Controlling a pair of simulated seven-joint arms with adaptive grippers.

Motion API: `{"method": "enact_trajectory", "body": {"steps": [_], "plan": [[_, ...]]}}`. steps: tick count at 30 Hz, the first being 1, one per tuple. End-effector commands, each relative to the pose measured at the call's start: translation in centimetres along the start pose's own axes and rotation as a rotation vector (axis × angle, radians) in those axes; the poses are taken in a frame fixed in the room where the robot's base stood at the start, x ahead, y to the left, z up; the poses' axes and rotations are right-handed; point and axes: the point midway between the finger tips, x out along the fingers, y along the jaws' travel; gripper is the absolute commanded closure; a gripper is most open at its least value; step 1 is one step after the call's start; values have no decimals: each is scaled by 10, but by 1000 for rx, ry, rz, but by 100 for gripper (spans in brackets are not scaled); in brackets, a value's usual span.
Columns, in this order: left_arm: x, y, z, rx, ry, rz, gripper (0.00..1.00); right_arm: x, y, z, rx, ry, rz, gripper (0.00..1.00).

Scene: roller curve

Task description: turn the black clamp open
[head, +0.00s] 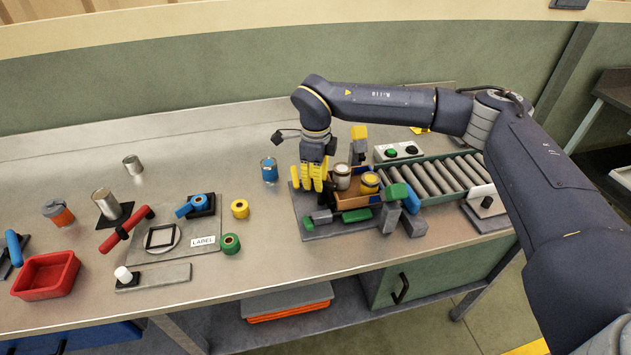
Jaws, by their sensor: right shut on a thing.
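My right gripper (312,184) reaches down at the left edge of the grey fixture plate (300,222), left of a brown box. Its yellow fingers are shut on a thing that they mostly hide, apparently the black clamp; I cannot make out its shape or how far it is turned. Other clamps around the box show a yellow top (359,132), a green handle (357,215) and another green handle (397,191). My left gripper is not in view.
The brown box (352,203) holds two jars (342,177) (369,183). A roller conveyor (438,178) and a button box (397,151) lie to its right. A blue can (269,169) stands close left of my gripper. Tape rolls (230,244) and a red tray (46,275) lie farther left.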

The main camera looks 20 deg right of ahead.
Motion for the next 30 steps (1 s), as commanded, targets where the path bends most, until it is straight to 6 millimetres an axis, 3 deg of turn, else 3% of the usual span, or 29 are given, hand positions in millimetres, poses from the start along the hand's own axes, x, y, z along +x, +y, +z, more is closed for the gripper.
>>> {"method": "enact_trajectory", "body": {"steps": [18, 30], "plan": [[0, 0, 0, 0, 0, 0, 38, 1, -8, -3, 576, 3, 1, 100], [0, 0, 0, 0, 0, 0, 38, 1, -11, -6, 847, 3, 1, 100]]}}
